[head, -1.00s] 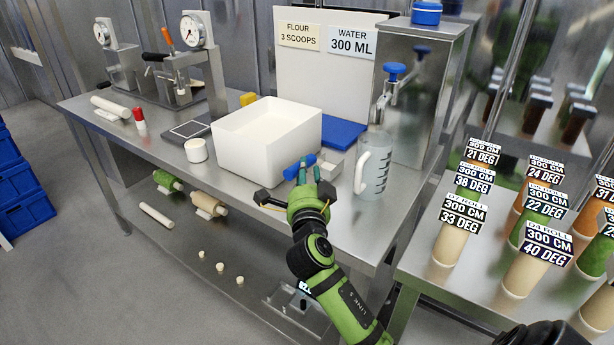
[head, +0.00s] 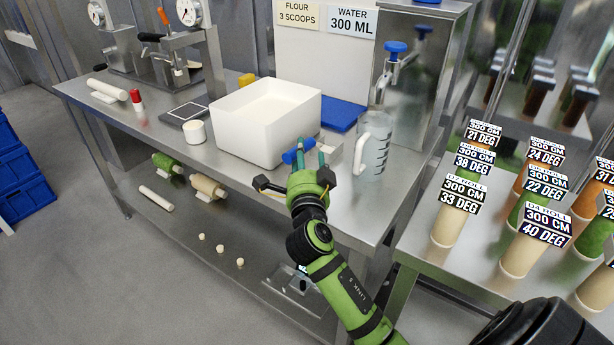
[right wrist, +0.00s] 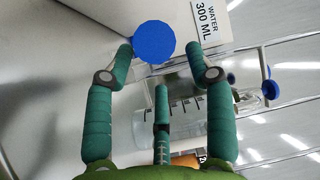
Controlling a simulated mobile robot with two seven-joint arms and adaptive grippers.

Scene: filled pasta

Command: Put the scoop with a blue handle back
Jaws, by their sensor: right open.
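The scoop with a blue handle (head: 294,156) is at the front right corner of the white flour bin (head: 228,145). Its metal bowl (head: 331,154) shows to the right, partly hidden. In the right wrist view the round blue handle end (right wrist: 153,41) shows between and beyond the fingertips. My right gripper (head: 309,160) is open, its green fingers at the handle in the head view; I cannot tell whether they touch it. It also shows in the right wrist view (right wrist: 161,52), with its fingers spread apart. My left gripper is not in view.
A clear measuring jug (head: 374,143) stands just right of the scoop, below the water tap (head: 393,60). Labelled rolls (head: 521,252) crowd the right table.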

